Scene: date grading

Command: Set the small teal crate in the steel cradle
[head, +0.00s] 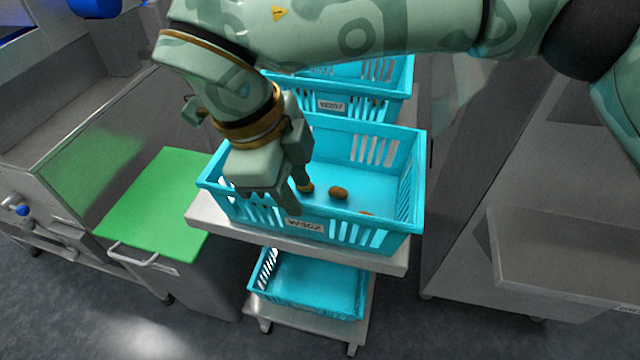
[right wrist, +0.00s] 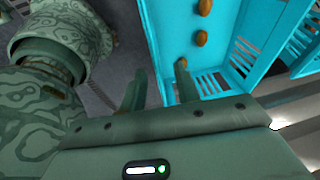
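A teal slatted crate (head: 405,190) with a white label on its near wall stands on a steel cart top, a few brown dates (head: 338,193) on its floor. A second teal crate (head: 385,104) stands behind it, and a third (head: 310,283) sits on the lower shelf. I cannot tell which crate is the small one. My right gripper (head: 277,196) is at the crate's near-left wall. In the right wrist view its fingers (right wrist: 160,92) are apart, one outside the wall (right wrist: 155,35) and one inside. No steel cradle is clearly recognisable. My left gripper is not in view.
The steel cart (head: 390,262) carries the crates. A bin with a green lid (head: 155,200) and a handle stands to its left, beside a steel machine (head: 60,140). A steel cabinet with a box-like ledge (head: 560,265) stands close on the right. Open floor shows at lower left.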

